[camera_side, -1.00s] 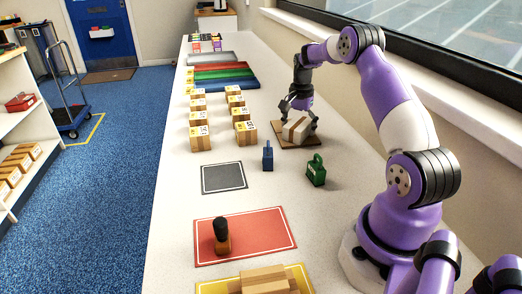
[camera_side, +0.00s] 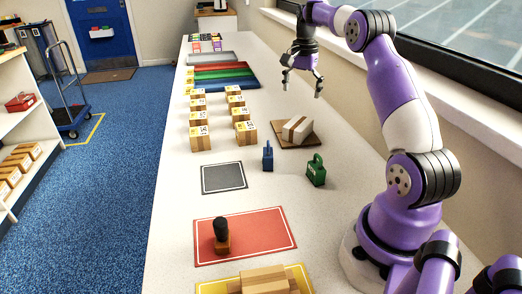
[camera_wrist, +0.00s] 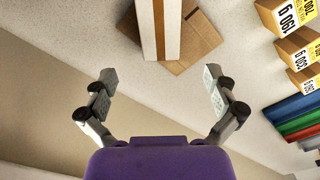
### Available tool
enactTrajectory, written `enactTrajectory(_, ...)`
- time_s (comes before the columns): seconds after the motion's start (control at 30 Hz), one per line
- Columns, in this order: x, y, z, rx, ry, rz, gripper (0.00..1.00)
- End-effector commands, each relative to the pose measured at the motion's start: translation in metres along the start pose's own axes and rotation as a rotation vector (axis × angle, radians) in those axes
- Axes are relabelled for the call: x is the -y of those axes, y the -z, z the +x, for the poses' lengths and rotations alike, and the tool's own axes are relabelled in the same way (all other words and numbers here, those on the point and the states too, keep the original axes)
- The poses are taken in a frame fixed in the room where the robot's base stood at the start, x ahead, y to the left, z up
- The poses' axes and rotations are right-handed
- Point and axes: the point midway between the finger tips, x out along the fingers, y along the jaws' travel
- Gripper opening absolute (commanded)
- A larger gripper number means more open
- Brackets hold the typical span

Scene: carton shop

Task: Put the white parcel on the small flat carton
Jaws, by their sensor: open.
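The white parcel (camera_side: 297,129), with a brown tape band, rests on the small flat carton (camera_side: 284,141), a thin brown piece on the counter. It looks slightly tilted, and the carton's near left part shows bare. In the wrist view the parcel (camera_wrist: 147,25) lies over the left part of the carton (camera_wrist: 198,38), at the top of the picture. My gripper (camera_side: 302,88) is open and empty, raised above and behind the parcel, clear of it. In the wrist view both fingers of my gripper (camera_wrist: 158,82) are spread, with only bare counter between them.
Several labelled boxes (camera_side: 246,132) stand in two rows left of the carton. A blue item (camera_side: 267,157) and a green item (camera_side: 316,170) stand in front of it. A grey mat (camera_side: 223,178) and a red mat (camera_side: 245,236) lie nearer. Coloured trays (camera_side: 222,75) lie behind.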

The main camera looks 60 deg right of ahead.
Motion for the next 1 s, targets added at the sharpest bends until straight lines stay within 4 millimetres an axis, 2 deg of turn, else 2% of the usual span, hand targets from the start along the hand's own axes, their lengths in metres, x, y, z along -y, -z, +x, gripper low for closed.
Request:
enactTrajectory(0.07,0.002,-0.003,-0.008,-0.004,0.005,-0.015,1.0)
enactTrajectory(0.17,0.007,-0.022,-0.025,-0.022,0.024,-0.098,1.0)
enactTrajectory(0.27,0.013,-0.062,-0.049,-0.061,0.064,-0.272,1.0)
enactTrajectory(0.33,0.012,-0.1,-0.066,-0.096,0.101,-0.432,1.0)
enactTrajectory(0.4,0.005,-0.139,-0.079,-0.136,0.142,-0.606,1.0)
enactTrajectory(0.5,-0.016,-0.191,-0.087,-0.194,0.201,-0.848,1.0)
enactTrajectory(0.6,-0.044,-0.234,-0.084,-0.253,0.261,-1.078,1.0)
enactTrajectory(0.7,-0.071,-0.265,-0.073,-0.304,0.313,-1.272,1.0)
enactTrajectory(0.83,-0.096,-0.287,-0.056,-0.355,0.363,-1.446,1.0)
enactTrajectory(1.0,-0.108,-0.297,-0.044,-0.384,0.389,-1.536,1.0)
